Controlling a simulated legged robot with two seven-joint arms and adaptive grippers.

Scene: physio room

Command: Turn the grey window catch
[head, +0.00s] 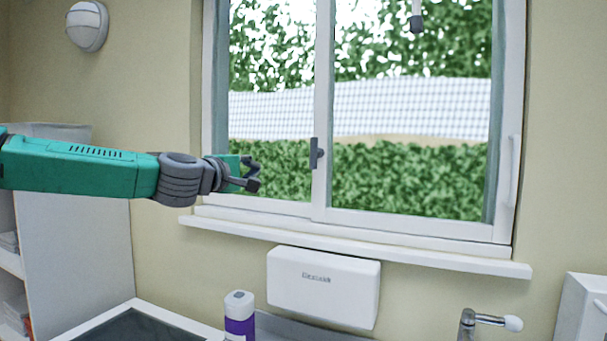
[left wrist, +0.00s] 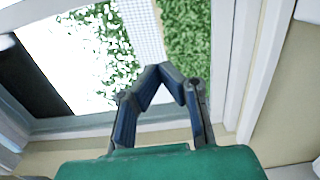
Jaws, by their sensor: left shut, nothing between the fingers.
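The grey window catch (head: 316,153) is on the middle upright of the white-framed window in the head view. Its handle runs roughly upright. My left gripper (head: 254,175) comes in from the left in front of the left pane. In the picture it is left of the catch and slightly lower, with a gap between them. In the left wrist view the fingers (left wrist: 170,72) meet at their tips with nothing between them. I cannot make out the catch in that view. My right gripper is not in view.
The window sill (head: 350,242) juts out below the window. A white box (head: 323,287) is on the wall beneath it. A white and purple bottle (head: 239,315) and a tap (head: 485,320) stand lower down. A pale shelf unit (head: 75,230) is at the left.

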